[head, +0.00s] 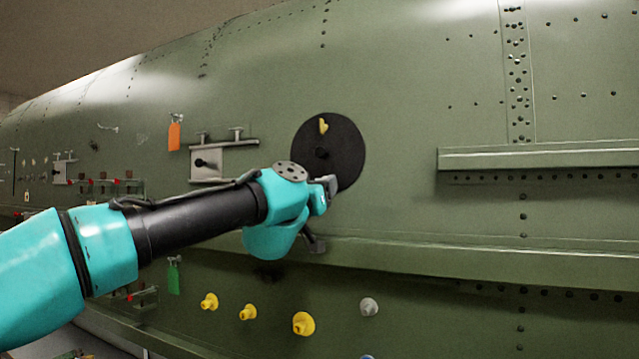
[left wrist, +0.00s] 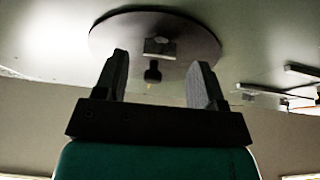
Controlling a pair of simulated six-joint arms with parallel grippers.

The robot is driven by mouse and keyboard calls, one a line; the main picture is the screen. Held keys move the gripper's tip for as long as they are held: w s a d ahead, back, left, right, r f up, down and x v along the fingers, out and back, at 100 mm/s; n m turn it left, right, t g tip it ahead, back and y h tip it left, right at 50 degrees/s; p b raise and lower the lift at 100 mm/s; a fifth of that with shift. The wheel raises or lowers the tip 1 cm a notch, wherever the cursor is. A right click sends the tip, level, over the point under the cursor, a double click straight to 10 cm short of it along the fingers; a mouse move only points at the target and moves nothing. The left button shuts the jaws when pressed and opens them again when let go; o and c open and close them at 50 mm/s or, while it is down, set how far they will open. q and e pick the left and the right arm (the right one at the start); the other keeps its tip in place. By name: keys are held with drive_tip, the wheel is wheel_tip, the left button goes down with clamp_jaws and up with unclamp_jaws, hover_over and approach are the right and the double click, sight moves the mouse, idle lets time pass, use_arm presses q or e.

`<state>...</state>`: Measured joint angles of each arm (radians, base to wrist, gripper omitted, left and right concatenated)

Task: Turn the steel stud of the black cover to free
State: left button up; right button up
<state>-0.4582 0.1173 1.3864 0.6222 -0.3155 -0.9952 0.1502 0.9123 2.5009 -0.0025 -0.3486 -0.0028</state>
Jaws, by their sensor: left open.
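The round black cover (head: 343,140) lies against the green fuselage skin in the head view. A yellow piece (head: 323,125) sits near its top and a black knob (head: 320,153) near its middle. In the left wrist view the cover (left wrist: 110,40) fills the top, with a small steel-grey block (left wrist: 160,47), apparently the stud, between the fingertips in the picture; the black knob (left wrist: 153,72) is below it. My left gripper (head: 322,214) is open at the cover's lower edge. It also shows in the left wrist view (left wrist: 160,62), holding nothing. Contact with the stud cannot be told.
A steel bracket (head: 225,160) and an orange tag (head: 174,136) are left of the cover. A long green ledge (head: 430,258) runs below it, and another rail (head: 540,157) is at right. Yellow plugs (head: 303,323) and a grey one (head: 369,307) protrude below.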

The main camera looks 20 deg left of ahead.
use_arm(q)
drive_tip(key=shift+x, duration=1.05)
drive_tip(key=shift+c, duration=0.2)
drive_tip(key=c, duration=0.9)
